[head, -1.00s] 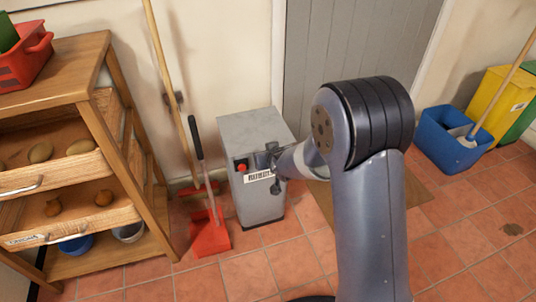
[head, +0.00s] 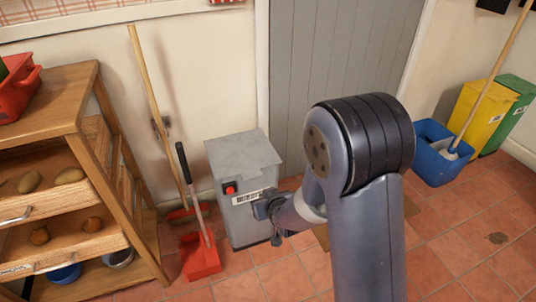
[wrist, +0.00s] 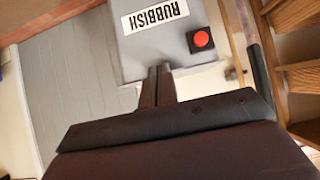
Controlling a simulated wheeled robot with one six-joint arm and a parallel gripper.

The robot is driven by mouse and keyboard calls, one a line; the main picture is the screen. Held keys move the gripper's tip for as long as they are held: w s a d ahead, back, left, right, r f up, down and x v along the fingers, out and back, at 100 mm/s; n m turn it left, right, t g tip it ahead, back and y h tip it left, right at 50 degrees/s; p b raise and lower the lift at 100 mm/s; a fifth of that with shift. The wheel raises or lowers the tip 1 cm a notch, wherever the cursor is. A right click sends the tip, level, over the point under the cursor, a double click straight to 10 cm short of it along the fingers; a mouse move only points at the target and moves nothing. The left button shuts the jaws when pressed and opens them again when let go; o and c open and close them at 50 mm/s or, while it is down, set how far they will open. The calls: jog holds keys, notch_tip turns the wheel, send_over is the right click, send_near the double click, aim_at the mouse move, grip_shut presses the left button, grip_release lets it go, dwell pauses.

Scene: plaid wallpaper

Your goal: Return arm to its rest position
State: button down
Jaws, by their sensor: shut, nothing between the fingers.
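My arm rises from the bottom centre of the head view and bends over at a dark elbow. My gripper (head: 273,226) is at its far end, in front of the lower right part of a grey bin (head: 238,165). In the wrist view, the fingers of my gripper (wrist: 158,72) are together with nothing between them. Beyond them is the bin's grey front (wrist: 160,50) with a white label reading RUBBISH (wrist: 155,14) and a red button (wrist: 201,39). I cannot tell from the head view how far the fingertips are from the bin.
A wooden rack (head: 84,130) with potatoes and onions stands at left. A red dustpan (head: 201,257) and a broom lean beside the bin. A grey door (head: 320,80) is behind. A blue bucket (head: 436,163) and a yellow bin (head: 478,112) are at right. Tiled floor is free at lower right.

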jog(key=shift+w, duration=0.15)
notch_tip(320, 180, up, 3)
send_over(253, 177)
jog(key=s+d, duration=0.1)
jog(key=s, duration=0.2)
jog(key=shift+w+a+f+b, duration=0.1)
jog(key=shift+w+f+b, duration=0.15)
jog(key=shift+f+b, duration=0.35)
jog(key=shift+w+f+b, duration=0.25)
jog(key=shift+f+b, duration=0.15)
jog(key=shift+f, duration=0.6)
jog(key=shift+s, duration=0.15)
